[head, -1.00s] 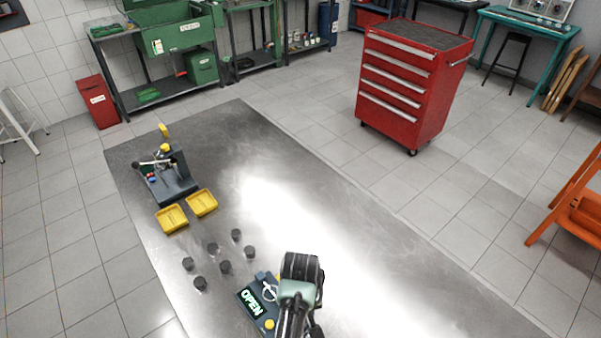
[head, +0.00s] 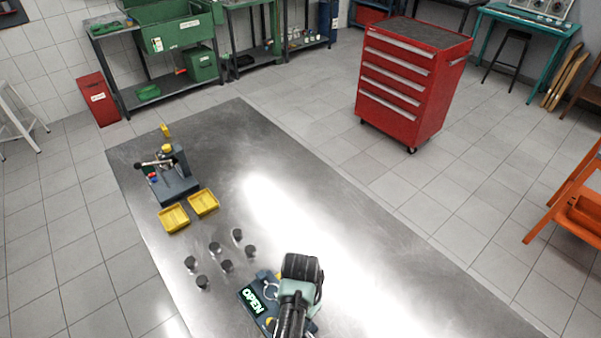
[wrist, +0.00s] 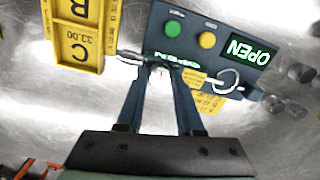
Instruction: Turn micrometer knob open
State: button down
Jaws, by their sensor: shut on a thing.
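The micrometer stand is a dark blue block in the wrist view (wrist: 185,48) with a green button, a yellow button and a display (wrist: 248,52) lit with OPEN. In the head view the display (head: 253,301) also reads OPEN, and my arm covers part of the stand. A shiny metal loop (wrist: 226,82), probably the micrometer frame, shows beside a yellow tag. My gripper (wrist: 165,72) has its fingers close together at the front of the stand, shut on what looks like the micrometer knob. The knob itself is mostly hidden between the fingertips.
A yellow lettered tray (wrist: 80,35) lies left of the stand in the wrist view. Several dark cylinders (head: 226,266) stand on the metal table, with two yellow bins (head: 203,202) and a blue fixture (head: 172,185) beyond. The table's right side is clear.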

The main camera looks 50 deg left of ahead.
jog(key=m, duration=0.6)
jog(key=shift+w+r+p, duration=0.1)
jog(key=shift+p, duration=0.2)
dwell(0.4)
jog(key=c, duration=0.5)
grip_release()
jog(key=shift+c, duration=0.2)
notch_tip(320, 180, up, 13)
jog(key=b, duration=0.2)
